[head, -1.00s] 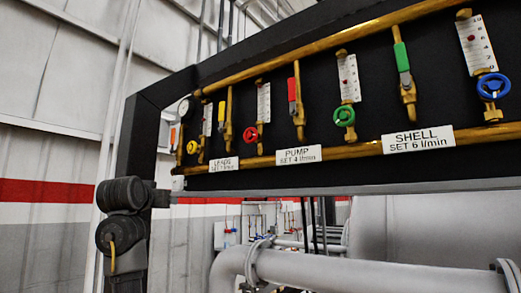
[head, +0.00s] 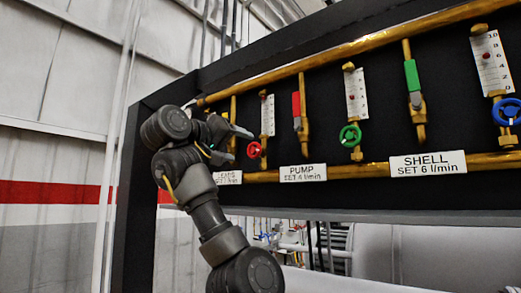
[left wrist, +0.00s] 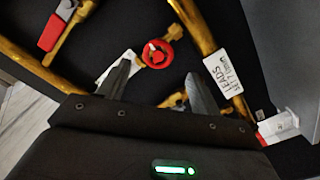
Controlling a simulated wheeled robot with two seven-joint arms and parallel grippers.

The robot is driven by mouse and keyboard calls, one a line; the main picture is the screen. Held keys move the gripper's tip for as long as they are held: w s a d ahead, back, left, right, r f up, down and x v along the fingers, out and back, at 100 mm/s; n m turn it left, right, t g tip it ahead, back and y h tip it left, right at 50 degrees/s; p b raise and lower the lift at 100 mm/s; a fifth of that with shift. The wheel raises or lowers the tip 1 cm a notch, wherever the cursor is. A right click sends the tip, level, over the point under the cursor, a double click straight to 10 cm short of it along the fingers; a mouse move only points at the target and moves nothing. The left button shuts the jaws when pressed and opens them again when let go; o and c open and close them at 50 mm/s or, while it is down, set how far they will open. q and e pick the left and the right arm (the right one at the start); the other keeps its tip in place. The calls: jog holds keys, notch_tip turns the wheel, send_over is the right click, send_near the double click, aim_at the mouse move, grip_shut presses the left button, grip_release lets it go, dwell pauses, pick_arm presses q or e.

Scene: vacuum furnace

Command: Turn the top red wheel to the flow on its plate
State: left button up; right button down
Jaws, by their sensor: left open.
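The red wheel (head: 254,150) is on the valve below a white flow scale (head: 267,115), left of the red-handled lever. It also shows in the left wrist view (left wrist: 157,54), just beyond and roughly between my fingertips. My left gripper (head: 237,144) is open, its jaws pointing right toward the wheel; in the left wrist view its two fingers (left wrist: 160,80) stand apart with nothing held. The LEADS plate (head: 228,178) is partly hidden by my arm; it shows in the left wrist view (left wrist: 227,80), its number hard to read. My right gripper is out of view.
To the right are a red lever (head: 296,104), a green wheel (head: 350,135), a green lever (head: 411,75) and a blue wheel (head: 508,112). Gold pipes run along the black panel. The PUMP plate (head: 303,173) and SHELL plate (head: 428,164) sit on the lower pipe.

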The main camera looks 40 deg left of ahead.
aim_at(252, 148)
pick_arm(q)
jog(key=w+p, duration=0.2)
jog(key=w, duration=0.1)
jog(key=w+p, duration=0.3)
jog(key=w, duration=0.2)
jog(key=shift+w+r+p, duration=0.25)
jog(key=shift+w+p, duration=0.1)
jog(key=shift+p, duration=0.05)
jog(key=shift+w+f, duration=0.2)
jog(key=shift+w, duration=0.3)
jog(key=shift+d, duration=0.1)
